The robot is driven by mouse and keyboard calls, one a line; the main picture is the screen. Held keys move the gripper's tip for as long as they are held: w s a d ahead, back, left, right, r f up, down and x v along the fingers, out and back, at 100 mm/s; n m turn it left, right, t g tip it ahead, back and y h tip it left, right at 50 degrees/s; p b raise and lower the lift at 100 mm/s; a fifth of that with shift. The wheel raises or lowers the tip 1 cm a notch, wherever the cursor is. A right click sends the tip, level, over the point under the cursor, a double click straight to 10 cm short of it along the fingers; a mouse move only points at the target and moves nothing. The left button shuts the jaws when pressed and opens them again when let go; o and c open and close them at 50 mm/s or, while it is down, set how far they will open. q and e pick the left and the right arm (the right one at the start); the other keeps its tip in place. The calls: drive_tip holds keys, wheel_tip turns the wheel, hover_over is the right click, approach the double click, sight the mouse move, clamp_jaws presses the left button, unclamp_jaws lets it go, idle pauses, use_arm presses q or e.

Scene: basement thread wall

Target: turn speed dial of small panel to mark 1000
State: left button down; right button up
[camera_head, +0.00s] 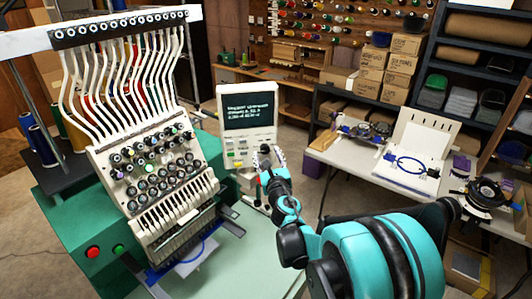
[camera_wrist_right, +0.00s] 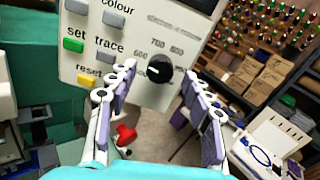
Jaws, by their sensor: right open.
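The small panel (camera_head: 248,120) is a pale box with a dark screen and several buttons, standing right of the embroidery machine. In the right wrist view the panel (camera_wrist_right: 75,15) shows "colour", "trace", "set" and "reset" labels. The black round speed dial (camera_wrist_right: 159,69) is at its lower right, with numbers around it; I read 600 and 700. A light mark shows on its left side; its exact setting is unclear, and I cannot make out 1000. My right gripper (camera_head: 268,158) is open before the panel. Its fingers (camera_wrist_right: 158,88) stand either side of the dial, apart from it.
The multi-needle embroidery machine (camera_head: 155,160) with its green base fills the left. A white table (camera_head: 370,175) with hoops stands at right. A red knob (camera_wrist_right: 125,135) shows below the panel. Boxes and shelves are behind.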

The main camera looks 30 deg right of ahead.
drive_tip(key=shift+x, duration=0.8)
clamp_jaws()
